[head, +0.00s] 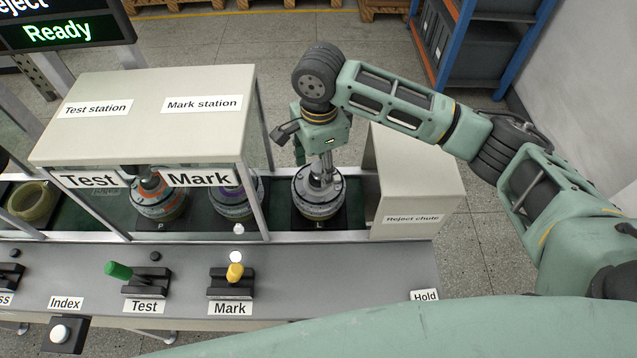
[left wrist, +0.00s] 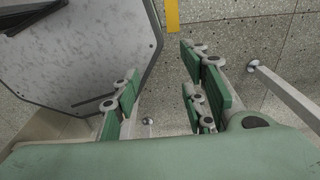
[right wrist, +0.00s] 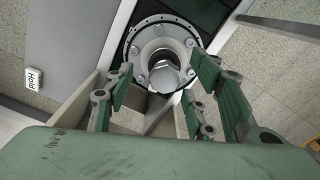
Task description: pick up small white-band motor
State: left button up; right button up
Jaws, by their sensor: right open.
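A round grey motor with a pale band (head: 319,196) sits upright on the dark pad marked L, between the stations and the reject chute. In the right wrist view its ringed top and central shaft (right wrist: 160,72) show ahead, between and beyond the fingers. My right gripper (head: 318,163) points down over this motor and partly covers it. Its fingers (right wrist: 155,100) stand apart with the shaft in the gap between them; I cannot tell whether they touch it. My left gripper (left wrist: 158,105) is open and empty above the floor.
An orange-marked motor (head: 158,202) and a purple-banded motor (head: 235,203) sit under the station cover (head: 150,115). The reject chute (head: 415,190) stands close right of the L pad. Green and yellow levers (head: 118,270) are on the front panel.

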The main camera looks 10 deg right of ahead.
aim_at(319, 181)
notch_tip(319, 181, down, 3)
jog(key=shift+d+r, duration=0.1)
jog(key=shift+r, duration=0.1)
jog(key=shift+f, duration=0.35)
jog(key=shift+w, duration=0.1)
jog(key=c, duration=1.2)
grip_shut()
pick_arm(q)
jog(key=shift+w+d+r, duration=0.1)
jog(key=shift+w+r, duration=0.35)
pick_arm(e)
jog(key=shift+f, duration=0.1)
pick_arm(q)
jog(key=shift+w, duration=0.2)
pick_arm(e)
jog(key=shift+r, duration=0.2)
